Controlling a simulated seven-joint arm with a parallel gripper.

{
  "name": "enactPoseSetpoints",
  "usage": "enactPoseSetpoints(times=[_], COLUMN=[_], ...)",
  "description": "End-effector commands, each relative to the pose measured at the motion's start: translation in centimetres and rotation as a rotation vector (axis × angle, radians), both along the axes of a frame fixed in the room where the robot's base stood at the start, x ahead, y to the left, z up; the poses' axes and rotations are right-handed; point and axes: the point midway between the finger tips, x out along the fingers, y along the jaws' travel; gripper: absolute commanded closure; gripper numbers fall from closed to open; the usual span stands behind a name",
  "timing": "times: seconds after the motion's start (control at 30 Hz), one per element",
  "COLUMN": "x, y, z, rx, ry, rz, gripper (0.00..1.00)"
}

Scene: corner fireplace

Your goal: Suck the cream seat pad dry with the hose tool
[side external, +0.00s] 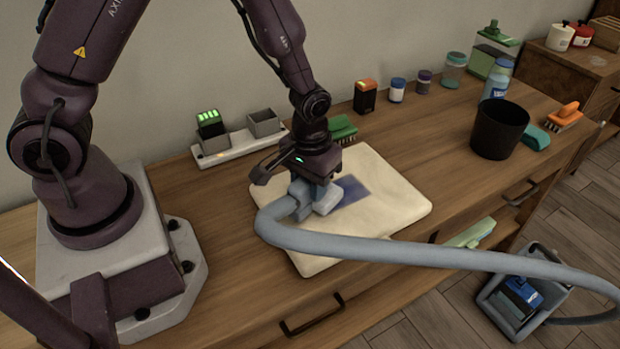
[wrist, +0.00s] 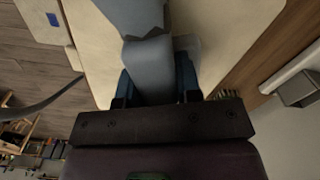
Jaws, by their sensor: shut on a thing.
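The cream seat pad (side external: 395,205) lies flat on the wooden worktop and shows a dark blue wet-looking patch (side external: 368,191) near its middle. My gripper (side external: 316,190) is over the pad and shut on the grey-blue hose tool (side external: 327,196). The tool's head is down at the pad, beside and partly over the dark patch; exact contact is hard to tell. The hose (side external: 400,252) runs right across the pad's front edge to a machine on the floor (side external: 515,300). In the wrist view the tool (wrist: 150,65) sits between my fingers, with the pad (wrist: 95,40) behind it.
A charger with a battery (side external: 212,130) stands behind the pad. A green brush (side external: 342,129), a black-orange battery (side external: 365,97) and several jars line the back.

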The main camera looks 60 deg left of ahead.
Motion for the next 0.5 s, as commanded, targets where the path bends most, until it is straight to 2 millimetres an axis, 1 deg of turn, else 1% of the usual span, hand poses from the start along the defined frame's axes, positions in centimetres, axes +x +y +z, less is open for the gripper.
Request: enactPoseSetpoints(times=[0.13, 0.27, 0.3, 0.4, 0.47, 0.5], x=[0.0, 0.0, 0.1, 0.3, 0.5, 0.5], y=[0.0, 0.0, 0.0, 0.0, 0.0, 0.0], z=[-0.5, -2.1, -1.8, -2.0, -1.7, -2.0], rx=[0.000, 0.000, -0.001, 0.000, 0.000, 0.000], ry=[0.001, 0.004, -0.001, 0.000, -0.002, 0.000], rz=[0.000, 0.000, 0.000, 0.000, 0.000, 0.000], gripper=[0.87, 0.87, 0.91, 0.91, 0.90, 0.90])
